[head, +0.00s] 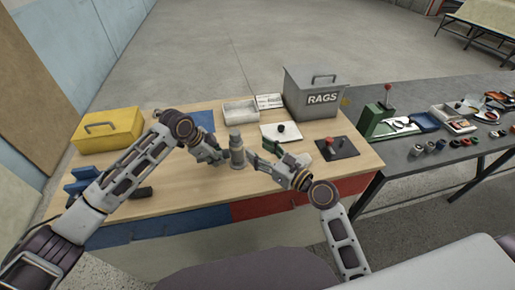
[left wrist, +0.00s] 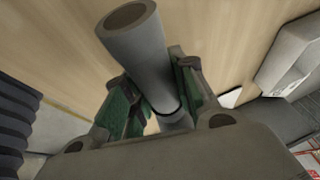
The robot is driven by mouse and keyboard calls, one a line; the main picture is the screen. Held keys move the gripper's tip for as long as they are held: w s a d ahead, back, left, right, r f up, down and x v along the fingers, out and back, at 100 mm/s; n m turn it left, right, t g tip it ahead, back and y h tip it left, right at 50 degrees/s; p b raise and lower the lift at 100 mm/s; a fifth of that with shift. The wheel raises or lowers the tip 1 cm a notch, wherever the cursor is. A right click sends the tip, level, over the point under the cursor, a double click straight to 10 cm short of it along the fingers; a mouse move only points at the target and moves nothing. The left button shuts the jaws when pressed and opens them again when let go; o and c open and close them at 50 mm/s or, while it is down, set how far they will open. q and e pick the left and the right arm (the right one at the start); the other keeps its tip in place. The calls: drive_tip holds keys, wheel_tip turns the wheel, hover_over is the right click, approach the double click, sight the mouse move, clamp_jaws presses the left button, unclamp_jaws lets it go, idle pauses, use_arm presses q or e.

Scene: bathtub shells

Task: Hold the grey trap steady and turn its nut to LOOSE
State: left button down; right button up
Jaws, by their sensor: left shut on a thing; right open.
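The grey trap (head: 236,142) stands upright on the wooden bench top, near its middle. It also shows close up in the left wrist view as a grey pipe (left wrist: 138,50) with an open round end. My left gripper (head: 224,155) is shut on the trap from the left, its green-padded fingers on either side of the pipe. My right gripper (head: 254,160) is open, just right of the trap; I cannot tell whether it touches. The nut and any LOOSE mark are too small to make out.
The wooden bench (head: 190,205) also holds a yellow toolbox (head: 108,132), a grey RAGS bin (head: 313,95), a pale tray (head: 240,112), a white board with a dark knob (head: 293,135) and a dark plate with a red knob (head: 338,150). Bare wood lies in front of the trap.

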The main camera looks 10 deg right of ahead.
idle(0.3)
use_arm(q)
drive_tip(key=c, duration=1.1)
unclamp_jaws()
drive_tip(key=shift+v, duration=6)
drive_tip(key=shift+d, duration=0.1)
